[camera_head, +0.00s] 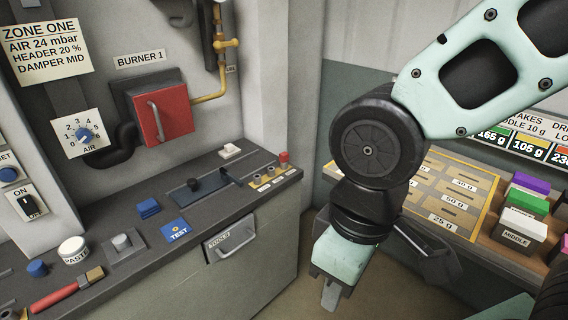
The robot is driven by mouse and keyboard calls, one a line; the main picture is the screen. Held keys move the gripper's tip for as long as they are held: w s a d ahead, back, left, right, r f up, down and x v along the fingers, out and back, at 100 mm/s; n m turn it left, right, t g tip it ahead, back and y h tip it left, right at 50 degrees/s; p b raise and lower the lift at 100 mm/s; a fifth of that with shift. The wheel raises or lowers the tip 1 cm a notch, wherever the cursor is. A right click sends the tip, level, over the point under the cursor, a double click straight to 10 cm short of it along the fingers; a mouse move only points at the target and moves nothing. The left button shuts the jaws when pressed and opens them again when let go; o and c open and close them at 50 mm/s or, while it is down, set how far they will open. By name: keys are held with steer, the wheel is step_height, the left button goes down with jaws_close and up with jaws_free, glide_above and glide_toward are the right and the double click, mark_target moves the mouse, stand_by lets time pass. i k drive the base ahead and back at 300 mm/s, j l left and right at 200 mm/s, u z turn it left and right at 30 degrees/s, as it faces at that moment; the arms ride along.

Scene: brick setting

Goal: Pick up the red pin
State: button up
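A small red peg (284,157), which looks like the red pin, stands at the right end of the grey counter (190,213). It is at the back end of a short strip (268,177) with small light-coloured round spots. My gripper (330,296) hangs in front of the counter, to the right of the drawer and lower in the picture than the red peg. It is apart from the peg. One pale grey finger shows below its mint-coloured body; I cannot tell whether it is open or shut. Nothing is visibly held.
A blue block (148,208), a TEST card (177,230), a PASTE jar (73,250) and a red-handled brush (67,290) lie on the counter. A drawer with a handle (217,243) is in its front. At right, a bench holds a weights board (447,197) and coloured boxes (526,202).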

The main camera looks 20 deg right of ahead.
mark_target(284, 155)
steer(key=i+l, duration=0.15)
steer(key=i, duration=0.45)
steer(key=i+l+z, duration=0.1)
steer(key=i, duration=0.5)
steer(key=i+l, duration=0.2)
steer(key=i, duration=0.4)
